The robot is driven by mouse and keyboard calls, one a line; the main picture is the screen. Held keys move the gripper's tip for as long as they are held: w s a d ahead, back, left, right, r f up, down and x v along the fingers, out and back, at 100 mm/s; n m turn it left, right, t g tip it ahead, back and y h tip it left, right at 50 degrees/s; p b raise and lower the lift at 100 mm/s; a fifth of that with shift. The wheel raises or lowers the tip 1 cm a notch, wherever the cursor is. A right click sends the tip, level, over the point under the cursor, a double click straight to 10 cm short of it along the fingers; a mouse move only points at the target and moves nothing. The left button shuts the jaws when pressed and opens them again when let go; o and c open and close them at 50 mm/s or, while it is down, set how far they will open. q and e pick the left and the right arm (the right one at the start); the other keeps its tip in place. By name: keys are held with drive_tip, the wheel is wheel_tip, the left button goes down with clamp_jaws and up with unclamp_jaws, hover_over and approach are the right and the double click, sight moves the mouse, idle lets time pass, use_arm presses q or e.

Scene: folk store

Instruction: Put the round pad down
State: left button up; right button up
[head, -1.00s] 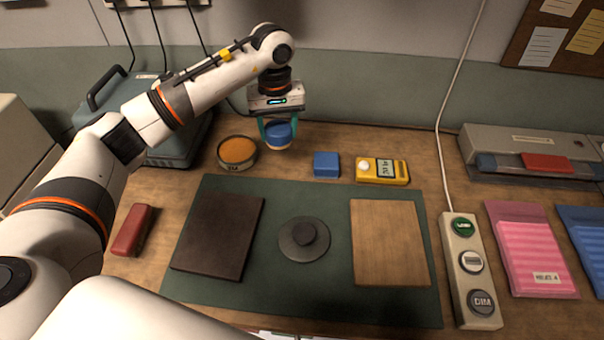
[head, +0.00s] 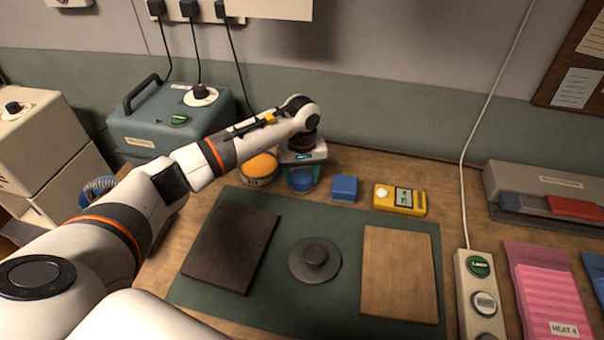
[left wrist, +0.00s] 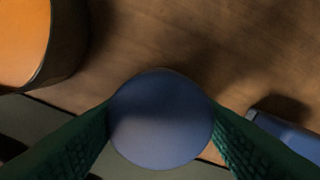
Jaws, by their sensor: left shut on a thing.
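My left gripper (head: 302,182) is shut on the round blue pad (head: 300,179), just behind the back edge of the green mat (head: 340,214). In the left wrist view the pad (left wrist: 162,120) sits between the two green fingers, its round blue top facing the camera. The pad is low, close to the wooden table; whether its underside touches the wood is hidden. My right gripper is not in view.
An orange-topped round tin (head: 259,168) stands close on the left of the pad, a blue block (head: 345,189) close on the right. A yellow meter (head: 400,199) lies farther right.

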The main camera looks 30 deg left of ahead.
sight(302, 175)
use_arm(q)
drive_tip(key=shift+f+b, duration=0.2)
drive_tip(key=shift+b, duration=0.1)
drive_tip(key=o, duration=0.9)
drive_tip(key=shift+r, duration=0.2)
wheel_tip(302, 175, up, 12)
drive_tip(key=shift+b, duration=0.65)
